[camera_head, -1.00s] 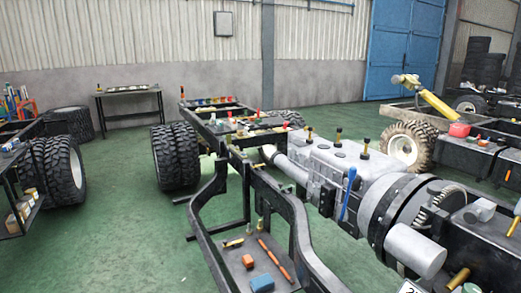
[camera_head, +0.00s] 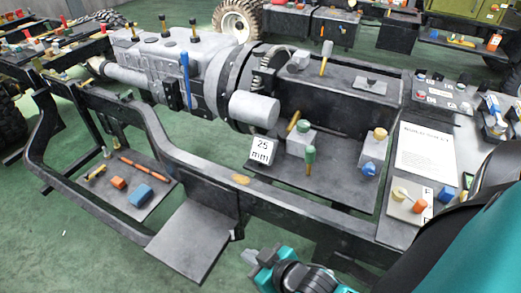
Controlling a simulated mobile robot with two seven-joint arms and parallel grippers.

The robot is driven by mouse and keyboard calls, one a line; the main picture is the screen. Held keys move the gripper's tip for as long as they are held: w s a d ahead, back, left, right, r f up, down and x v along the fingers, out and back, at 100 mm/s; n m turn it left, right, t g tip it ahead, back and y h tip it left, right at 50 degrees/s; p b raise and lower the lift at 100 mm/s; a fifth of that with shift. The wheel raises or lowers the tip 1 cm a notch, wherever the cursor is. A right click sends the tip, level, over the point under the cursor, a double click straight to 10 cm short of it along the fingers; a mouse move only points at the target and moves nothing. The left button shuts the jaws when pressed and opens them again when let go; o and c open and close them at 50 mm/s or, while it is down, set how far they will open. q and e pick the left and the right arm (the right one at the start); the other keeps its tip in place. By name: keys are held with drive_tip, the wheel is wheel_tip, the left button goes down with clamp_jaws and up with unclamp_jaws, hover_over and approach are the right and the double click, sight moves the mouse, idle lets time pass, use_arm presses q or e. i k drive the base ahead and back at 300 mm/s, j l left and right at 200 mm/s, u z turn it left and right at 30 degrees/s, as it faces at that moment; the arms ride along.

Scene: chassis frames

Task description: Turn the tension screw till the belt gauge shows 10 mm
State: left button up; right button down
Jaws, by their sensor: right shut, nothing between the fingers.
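The belt gauge (camera_head: 262,150) is a small white plate reading "25 mm" near the middle of the head view. It stands by the front of the engine (camera_head: 185,65), below a grey cylinder (camera_head: 254,108). I cannot tell which part is the tension screw. My right gripper (camera_head: 252,263) is shut and empty at the bottom middle, in front of the chassis rail and apart from these parts. My left gripper is out of view.
The dark chassis rail (camera_head: 215,173) runs between my right gripper and the gauge. A flat plate (camera_head: 190,240) juts out at its near side. A bench (camera_head: 465,135) with an instruction sheet (camera_head: 427,149) and small parts stands right. Green floor is free at lower left.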

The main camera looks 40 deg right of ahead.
sight(303, 126)
drive_tip(key=z, duration=1.7)
